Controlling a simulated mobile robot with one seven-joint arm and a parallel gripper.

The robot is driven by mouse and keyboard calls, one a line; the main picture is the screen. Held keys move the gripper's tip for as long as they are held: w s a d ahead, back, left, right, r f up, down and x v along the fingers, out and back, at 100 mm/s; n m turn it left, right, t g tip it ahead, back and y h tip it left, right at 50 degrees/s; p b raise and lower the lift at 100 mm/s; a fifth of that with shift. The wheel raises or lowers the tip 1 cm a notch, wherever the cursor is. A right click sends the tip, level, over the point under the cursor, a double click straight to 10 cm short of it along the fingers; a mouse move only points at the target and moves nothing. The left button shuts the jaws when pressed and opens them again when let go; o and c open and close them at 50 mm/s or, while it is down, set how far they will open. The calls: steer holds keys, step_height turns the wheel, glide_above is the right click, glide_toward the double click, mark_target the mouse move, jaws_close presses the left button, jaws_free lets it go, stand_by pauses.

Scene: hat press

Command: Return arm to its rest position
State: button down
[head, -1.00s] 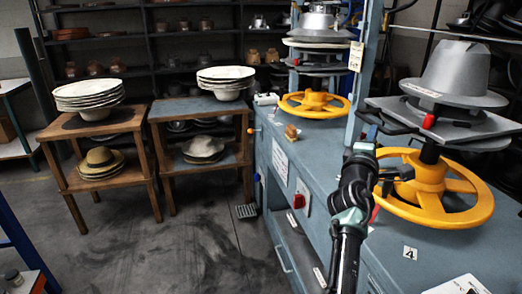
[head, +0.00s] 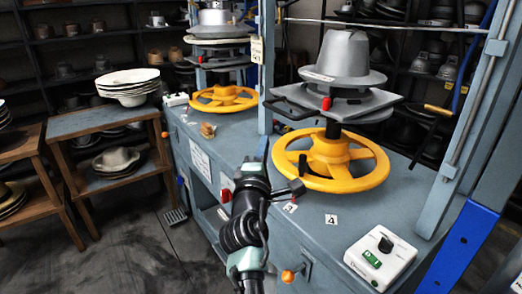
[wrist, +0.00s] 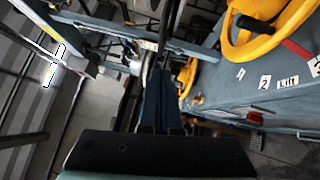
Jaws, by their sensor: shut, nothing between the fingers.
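My arm rises from the bottom middle of the head view, in front of the blue-grey press bench (head: 372,222). Its end, my gripper (head: 262,150), is at the bench's front edge, left of the near yellow handwheel (head: 345,178). In the wrist view my gripper's dark fingers (wrist: 160,100) are together with nothing seen between them. The near press carries a grey hat form (head: 346,55) above its yellow wheel. The wheel also shows at the upper right of the wrist view (wrist: 232,45).
A second yellow wheel (head: 224,99) stands farther back. Wooden side tables with stacked hats (head: 128,84) are at left. Blue-grey posts frame the press. Open floor (head: 140,235) lies left of the bench.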

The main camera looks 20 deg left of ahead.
steer(key=s+d+r+m+t+h+p, duration=0.1)
steer(key=s+d+r+m+p, duration=0.2)
steer(key=r, duration=0.5)
steer(key=s+d+r+m+t+p, duration=0.15)
steer(key=s+r+m, duration=0.25)
steer(key=r, duration=0.4)
steer(key=s+d+r+m+t+h+p, duration=0.1)
steer(key=s+d+r+m, duration=0.3)
steer(key=r, duration=0.3)
steer(key=s+d+r+m+t+p, duration=0.2)
steer(key=s+r+m, duration=0.3)
steer(key=s+r, duration=0.4)
steer(key=s+d+r+m+t+p, duration=0.2)
steer(key=s+d+r+m, duration=0.3)
steer(key=s+r, duration=0.4)
steer(key=shift+s+d+r+h+p, duration=0.25)
steer(key=shift+r+h+p, duration=0.15)
steer(key=shift+r, duration=0.45)
steer(key=shift+f+t, duration=0.1)
steer(key=shift+t, duration=0.15)
